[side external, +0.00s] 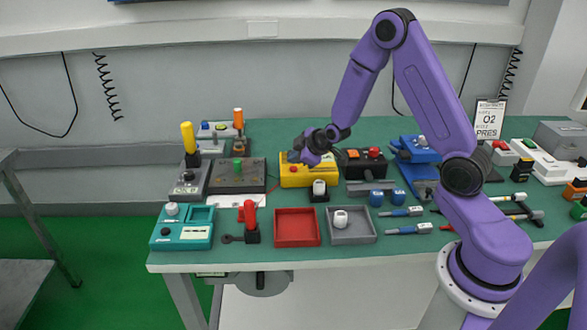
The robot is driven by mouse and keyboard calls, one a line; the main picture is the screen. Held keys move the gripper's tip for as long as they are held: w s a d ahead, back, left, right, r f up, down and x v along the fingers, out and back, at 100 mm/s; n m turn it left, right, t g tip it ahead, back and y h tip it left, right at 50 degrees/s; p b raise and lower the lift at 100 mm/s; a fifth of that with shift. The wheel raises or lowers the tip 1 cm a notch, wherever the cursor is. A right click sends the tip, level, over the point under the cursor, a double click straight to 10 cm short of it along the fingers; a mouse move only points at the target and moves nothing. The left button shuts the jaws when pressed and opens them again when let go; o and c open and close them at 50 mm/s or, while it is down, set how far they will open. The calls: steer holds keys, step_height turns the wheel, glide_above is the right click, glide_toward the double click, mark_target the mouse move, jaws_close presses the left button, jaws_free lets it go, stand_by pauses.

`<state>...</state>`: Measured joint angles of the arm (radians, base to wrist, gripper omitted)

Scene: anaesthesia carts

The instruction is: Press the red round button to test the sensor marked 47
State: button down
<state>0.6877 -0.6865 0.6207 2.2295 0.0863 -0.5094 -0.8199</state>
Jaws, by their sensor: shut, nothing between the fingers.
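My gripper (297,157) is shut and empty, over the left part of the yellow box (323,172). Whether it touches the box I cannot tell. A red round button (374,152) sits on a black box (357,168) just right of the yellow box, beside an orange square button (352,154). Another red round button (500,145) is on a pale box at the far right. A white-topped piece (319,187) stands on a black base in front of the yellow box. A similar white piece (340,219) lies in the grey tray (366,238). No mark 47 is readable.
An empty red tray (297,228) is left of the grey one. A teal device (182,235), a red-handled lever (250,215) and a dark box with a green knob (238,176) stand at left. Blue-handled tools (401,212) and a blue device (420,150) are at right.

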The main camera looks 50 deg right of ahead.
mark_target(295, 171)
steer(key=shift+f, duration=0.2)
steer(key=shift+f, duration=0.25)
steer(key=shift+f, duration=0.35)
stand_by(1.0)
steer(key=shift+r, duration=0.75)
steer(key=shift+r, duration=2.55)
steer(key=shift+a, duration=0.1)
